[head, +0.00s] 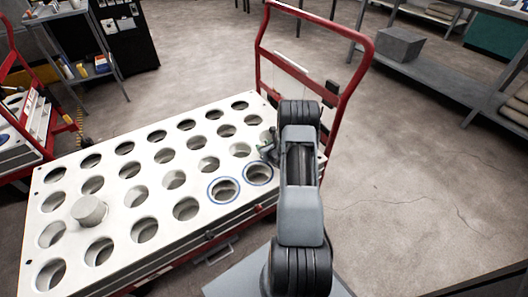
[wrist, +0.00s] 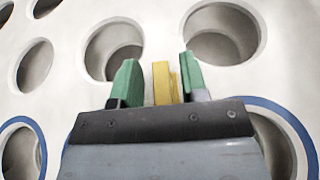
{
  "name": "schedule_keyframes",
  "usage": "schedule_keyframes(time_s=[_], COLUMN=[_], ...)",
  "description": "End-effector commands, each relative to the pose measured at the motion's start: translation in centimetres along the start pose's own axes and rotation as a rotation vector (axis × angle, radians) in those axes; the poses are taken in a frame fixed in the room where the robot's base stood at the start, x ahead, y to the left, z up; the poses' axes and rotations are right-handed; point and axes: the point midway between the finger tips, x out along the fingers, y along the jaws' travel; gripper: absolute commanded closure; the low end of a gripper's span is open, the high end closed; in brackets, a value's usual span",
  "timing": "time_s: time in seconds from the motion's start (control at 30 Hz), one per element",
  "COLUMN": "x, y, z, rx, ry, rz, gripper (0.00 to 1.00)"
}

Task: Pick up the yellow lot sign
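The yellow lot sign (wrist: 162,84) shows in the wrist view as a narrow upright yellow piece between the green fingertips of my gripper (wrist: 158,82). A gap separates it from the left finger; it sits close against or just beside the right finger, and I cannot tell whether they touch. The fingers are apart, so my gripper is open around the sign. The sign's lower part is hidden by the gripper body. In the head view my gripper (head: 268,148) is low over the right end of the white perforated board, and the sign cannot be made out there.
The white board (head: 110,165) with rows of round holes lies on a red cart (head: 366,60) whose handle rises behind my arm. A pale cylinder (head: 89,210) stands at the board's left. Two holes (head: 223,190) have blue rims. Shelves stand at the back; floor to the right is clear.

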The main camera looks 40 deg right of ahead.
Motion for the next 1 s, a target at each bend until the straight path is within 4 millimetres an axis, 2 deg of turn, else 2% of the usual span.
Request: schedule_keyframes(time_s=[0.07, 0.4, 0.77, 1.0], x=[0.0, 0.0, -0.1, -1.1], y=[0.0, 0.0, 0.0, 0.0], z=[0.0, 0.0, 0.3, 2.8], rx=[0.0, 0.0, -0.001, -0.001], ry=[0.0, 0.0, -0.001, -0.003], rz=[0.0, 0.0, 0.0, 0.0], gripper=[0.68, 1.0, 1.0, 1.0])
